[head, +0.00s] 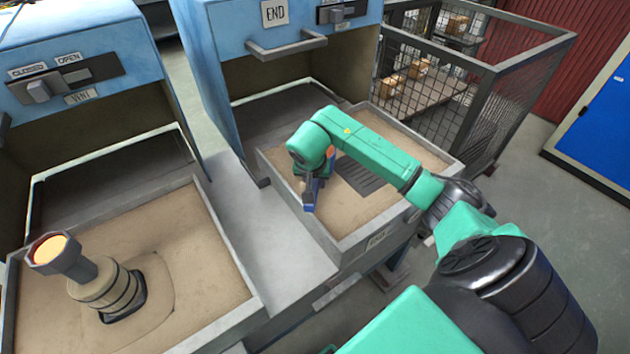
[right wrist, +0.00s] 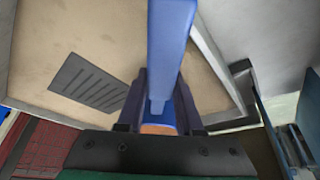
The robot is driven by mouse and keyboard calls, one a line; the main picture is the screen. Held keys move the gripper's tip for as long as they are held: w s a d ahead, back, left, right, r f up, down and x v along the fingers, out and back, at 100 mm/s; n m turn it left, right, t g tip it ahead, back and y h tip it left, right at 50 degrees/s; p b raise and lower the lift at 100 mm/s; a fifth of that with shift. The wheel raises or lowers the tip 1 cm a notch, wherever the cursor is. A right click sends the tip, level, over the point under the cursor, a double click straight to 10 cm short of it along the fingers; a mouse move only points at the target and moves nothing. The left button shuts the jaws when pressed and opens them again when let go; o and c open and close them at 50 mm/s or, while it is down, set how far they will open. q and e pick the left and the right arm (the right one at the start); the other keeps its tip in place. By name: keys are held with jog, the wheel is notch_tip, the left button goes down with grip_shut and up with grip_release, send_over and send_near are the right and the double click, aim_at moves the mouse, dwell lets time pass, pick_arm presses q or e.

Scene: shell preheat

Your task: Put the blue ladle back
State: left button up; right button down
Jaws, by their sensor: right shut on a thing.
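The blue ladle shows in the right wrist view (right wrist: 170,45) as a long blue bar running up from between my fingers. My right gripper (right wrist: 160,108) is shut on it. In the head view my right gripper (head: 312,188) is over the right sand bed, near its left side. A small blue part of the ladle (head: 308,206) shows below it. The ladle's bowl cannot be made out, and my arm hides much of it. My left gripper is not in view.
The right sand tray (head: 347,240) has a dark slotted plate (head: 365,178) in its sand. The left sand tray (head: 222,245) holds a banded, cup-topped shell (head: 108,287). Blue cabinets (head: 270,60) stand behind. A wire cage (head: 510,100) with boxes is at the back right.

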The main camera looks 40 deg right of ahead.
jog(key=c, duration=0.6)
grip_release()
jog(key=shift+o, duration=0.2)
jog(key=shift+r, duration=0.15)
jog(key=shift+s+a+r, duration=0.1)
jog(key=shift+a+r, duration=0.05)
jog(key=shift+r, duration=0.25)
jog(key=v, duration=1.1)
jog(key=shift+s, duration=0.1)
